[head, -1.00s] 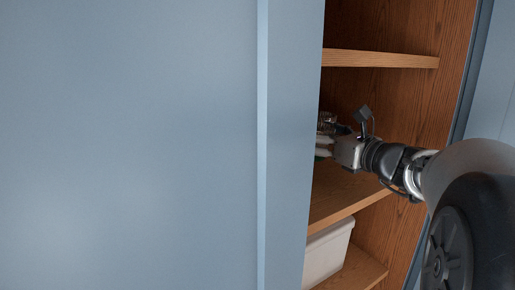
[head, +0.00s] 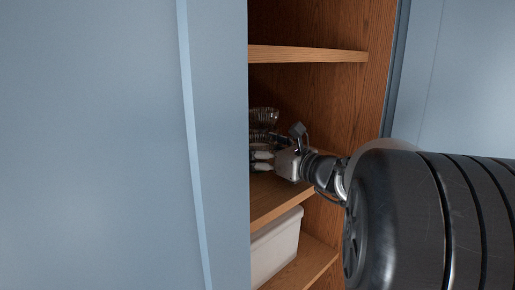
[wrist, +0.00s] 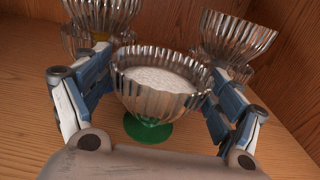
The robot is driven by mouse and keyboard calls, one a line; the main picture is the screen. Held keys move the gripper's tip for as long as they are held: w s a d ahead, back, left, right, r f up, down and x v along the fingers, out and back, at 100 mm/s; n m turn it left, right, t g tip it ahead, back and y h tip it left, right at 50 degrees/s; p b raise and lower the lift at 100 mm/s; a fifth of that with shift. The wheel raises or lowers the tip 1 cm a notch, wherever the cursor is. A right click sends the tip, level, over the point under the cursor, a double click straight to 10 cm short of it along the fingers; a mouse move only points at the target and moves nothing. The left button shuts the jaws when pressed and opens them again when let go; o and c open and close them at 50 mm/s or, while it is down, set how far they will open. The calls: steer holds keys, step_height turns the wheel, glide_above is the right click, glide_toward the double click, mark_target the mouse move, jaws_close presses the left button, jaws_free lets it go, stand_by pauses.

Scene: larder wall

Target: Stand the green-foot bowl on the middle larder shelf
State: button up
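The green-foot bowl (wrist: 150,88) is a ribbed clear glass bowl with a pale filling in the wrist view. It is upright, and its green foot (wrist: 148,130) appears to rest on the wooden shelf. My gripper (wrist: 160,80) has one finger on each side of the bowl. The fingers stand wide, with gaps showing beside the bowl's lower body; contact near the rim cannot be told. In the head view my gripper (head: 264,161) reaches in over the middle shelf (head: 280,195). The bowl is hardly visible there, cut off by the blue panel and the fingers.
Other ribbed glass bowls stand close behind, one at the left (wrist: 100,14) and one at the right (wrist: 235,38). The upper shelf (head: 310,54) is above my arm. A white bin (head: 275,248) sits below. A blue panel (head: 215,150) hides the larder's left side.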

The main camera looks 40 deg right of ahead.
steer(key=shift+o, duration=0.6)
steer(key=shift+r, duration=0.15)
steer(key=shift+s+r, duration=0.1)
steer(key=shift+s, duration=0.15)
steer(key=s, duration=0.4)
steer(key=s+d+b, duration=0.1)
steer(key=s, duration=0.6)
steer(key=shift+s+d+b, duration=0.3)
steer(key=shift+b, duration=0.05)
